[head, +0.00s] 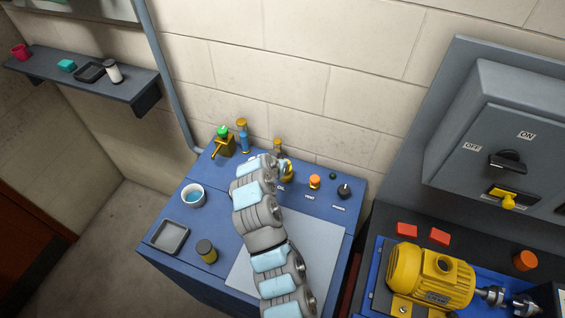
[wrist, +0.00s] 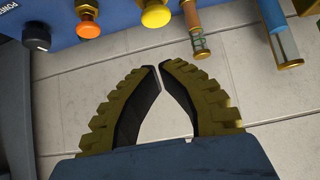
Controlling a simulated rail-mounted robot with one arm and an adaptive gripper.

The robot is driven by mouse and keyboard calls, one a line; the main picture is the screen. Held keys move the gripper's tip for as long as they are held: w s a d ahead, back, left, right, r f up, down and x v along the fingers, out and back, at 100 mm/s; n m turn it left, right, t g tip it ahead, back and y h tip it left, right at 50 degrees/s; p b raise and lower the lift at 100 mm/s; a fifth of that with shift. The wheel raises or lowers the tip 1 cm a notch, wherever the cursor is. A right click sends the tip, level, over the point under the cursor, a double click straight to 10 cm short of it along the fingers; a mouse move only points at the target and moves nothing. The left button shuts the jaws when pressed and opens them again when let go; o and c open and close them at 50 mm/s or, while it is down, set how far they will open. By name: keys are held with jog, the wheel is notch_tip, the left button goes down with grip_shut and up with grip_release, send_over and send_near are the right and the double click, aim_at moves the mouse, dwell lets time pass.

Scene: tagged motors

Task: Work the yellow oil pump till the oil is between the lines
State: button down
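The yellow knob (head: 288,169) sits on the blue bench, partly hidden by my gripper, above a label that seems to read OIL. It also shows at the top of the wrist view as a round yellow button (wrist: 155,14). A brass-capped glass tube (head: 278,145) stands behind it; in the wrist view the tube (wrist: 200,45) has coloured bands, but its oil level and lines are too small to tell. My gripper (wrist: 159,66) has its fingertips together with nothing between them, apart from the knob in the wrist picture. In the head view my wrist hides the fingers.
An orange knob (head: 314,181) and a black knob (head: 344,190) stand right of the yellow one. A blue-filled tube (head: 244,142) and a brass device with a green ball (head: 223,141) stand left. A cup (head: 193,195), tray (head: 169,236) and jar (head: 206,251) occupy the bench's left.

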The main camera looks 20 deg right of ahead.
jog(key=shift+v, duration=0.95)
jog(key=shift+r+b, duration=0.15)
jog(key=shift+b, duration=0.25)
jog(key=shift+s+r+b, duration=0.15)
jog(key=shift+r+b, duration=0.35)
jog(key=shift+r, duration=0.35)
jog(key=shift+d, duration=0.1)
jog(key=shift+p+x, duration=1.05)
jog(key=shift+x, duration=3.95)
jog(key=shift+f+p, duration=0.5)
jog(key=shift+f, duration=1.55)
